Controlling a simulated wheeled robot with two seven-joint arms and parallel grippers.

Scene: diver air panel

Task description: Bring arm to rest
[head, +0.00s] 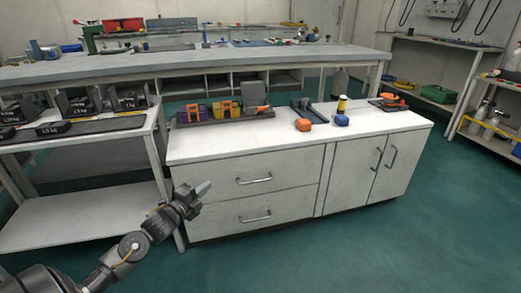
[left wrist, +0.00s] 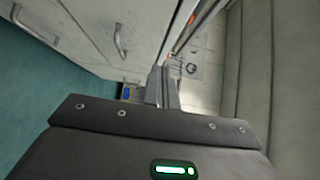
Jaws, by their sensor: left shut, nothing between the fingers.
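My left gripper (head: 203,188) is in front of the left drawers of the white cabinet (head: 270,198), below its top. Its fingers are shut and hold nothing. In the left wrist view the shut fingers (left wrist: 162,88) show at the middle, with the cabinet's drawer fronts and handles (left wrist: 118,38) to the upper left. My left arm comes in from the lower left of the head view. My right gripper is not in either view.
The cabinet top holds orange and purple items (head: 222,110), an orange-ended tool (head: 303,125) and a blue-ended one (head: 341,120). A shelf table (head: 80,222) with black boxes stands at left. A long bench (head: 150,68) runs behind. Green floor is open at the front right.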

